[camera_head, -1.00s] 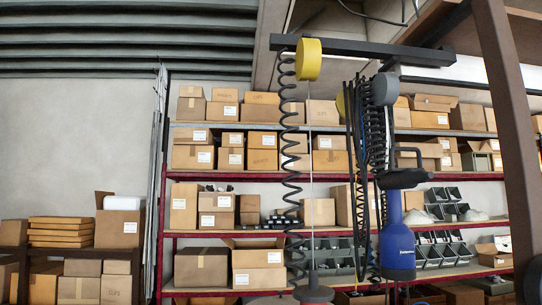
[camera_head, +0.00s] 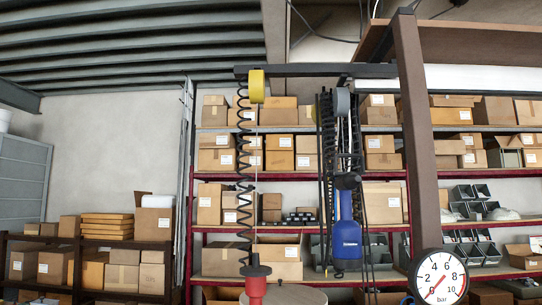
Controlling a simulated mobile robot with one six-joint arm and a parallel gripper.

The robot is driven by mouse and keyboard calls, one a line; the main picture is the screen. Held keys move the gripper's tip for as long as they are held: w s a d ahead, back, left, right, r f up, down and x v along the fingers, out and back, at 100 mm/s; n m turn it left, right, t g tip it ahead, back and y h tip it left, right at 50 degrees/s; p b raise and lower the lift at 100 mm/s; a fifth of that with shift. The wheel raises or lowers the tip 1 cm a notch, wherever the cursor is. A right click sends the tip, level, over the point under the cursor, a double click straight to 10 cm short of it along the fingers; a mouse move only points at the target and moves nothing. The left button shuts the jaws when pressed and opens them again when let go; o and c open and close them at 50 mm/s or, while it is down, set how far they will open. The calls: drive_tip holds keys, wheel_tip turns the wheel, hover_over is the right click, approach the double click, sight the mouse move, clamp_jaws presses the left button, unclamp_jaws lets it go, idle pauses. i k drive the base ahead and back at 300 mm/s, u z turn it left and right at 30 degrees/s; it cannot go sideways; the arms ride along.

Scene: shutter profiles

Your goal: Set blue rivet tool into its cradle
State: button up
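The blue rivet tool (camera_head: 346,235) hangs upright below a grey balancer reel (camera_head: 342,101), with black coiled hoses beside it. Its dark upper part is at the level of the middle shelves and its blue lower body is seen against the bins behind. I cannot make out a cradle for certain. My gripper does not show in the head view, so its state is hidden.
A yellow reel (camera_head: 257,86) on the overhead black rail (camera_head: 316,71) carries a coiled hose and a red tool (camera_head: 256,288). A brown post (camera_head: 418,150) stands at right, with a pressure gauge (camera_head: 440,278) low on it. Shelves with boxes fill the back.

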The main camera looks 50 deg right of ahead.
sight(347, 238)
drive_tip(key=u, duration=0.05)
drive_tip(key=k, duration=0.85)
drive_tip(key=z, duration=1.25)
drive_tip(key=i, duration=0.65)
drive_tip(key=z, duration=0.05)
